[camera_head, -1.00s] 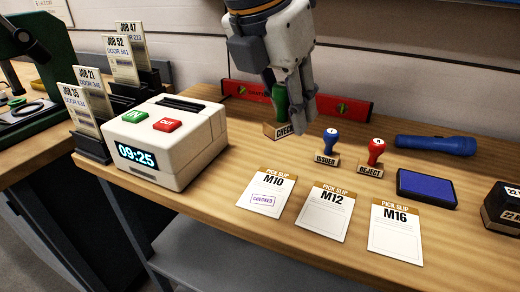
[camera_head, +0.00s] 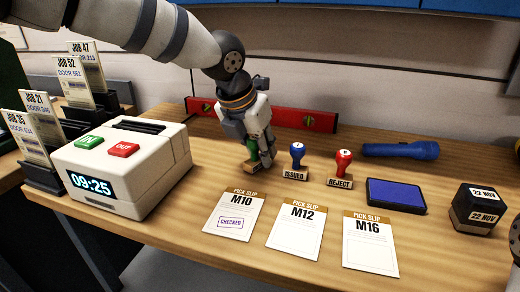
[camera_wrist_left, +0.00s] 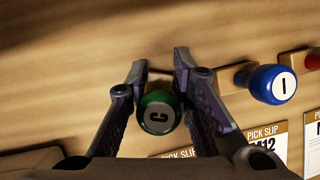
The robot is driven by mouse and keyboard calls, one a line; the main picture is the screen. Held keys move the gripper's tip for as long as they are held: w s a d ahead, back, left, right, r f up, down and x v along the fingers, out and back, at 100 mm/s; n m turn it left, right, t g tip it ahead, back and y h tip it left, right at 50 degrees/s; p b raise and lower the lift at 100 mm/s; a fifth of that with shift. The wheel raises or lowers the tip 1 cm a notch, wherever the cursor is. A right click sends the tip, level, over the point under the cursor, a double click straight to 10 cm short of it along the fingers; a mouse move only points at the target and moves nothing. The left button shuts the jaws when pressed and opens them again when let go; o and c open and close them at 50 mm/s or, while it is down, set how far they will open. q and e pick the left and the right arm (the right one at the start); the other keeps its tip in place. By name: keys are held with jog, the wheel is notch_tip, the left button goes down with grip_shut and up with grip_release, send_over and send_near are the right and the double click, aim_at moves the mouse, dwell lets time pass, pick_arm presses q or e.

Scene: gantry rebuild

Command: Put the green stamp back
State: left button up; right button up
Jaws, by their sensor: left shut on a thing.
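The green stamp (camera_head: 252,148) is between the fingers of my left gripper (camera_head: 259,157), which is shut on its handle. It is upright at the left end of the stamp row, at or just above the bench; I cannot tell if its base touches. Its base is mostly covered by the fingers. In the left wrist view its round green top (camera_wrist_left: 160,113), marked C, sits between both fingers. The blue ISSUED stamp (camera_head: 297,160) and red REJECT stamp (camera_head: 342,167) stand to its right. My right gripper is not clearly in view.
A red level (camera_head: 305,121) lies behind the stamps. The time clock (camera_head: 125,165) is at left. Pick slips M10 (camera_head: 234,208), M12 (camera_head: 297,232) and M16 (camera_head: 370,245) lie in front; M10 bears a CHECKED mark. A blue ink pad (camera_head: 396,194) and blue torch (camera_head: 400,150) are at right.

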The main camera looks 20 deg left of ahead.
pick_arm(q)
jog(key=o, duration=0.9)
jog(key=v, duration=1.2)
jog(key=shift+p, duration=0.45)
jog(key=shift+s, duration=0.1)
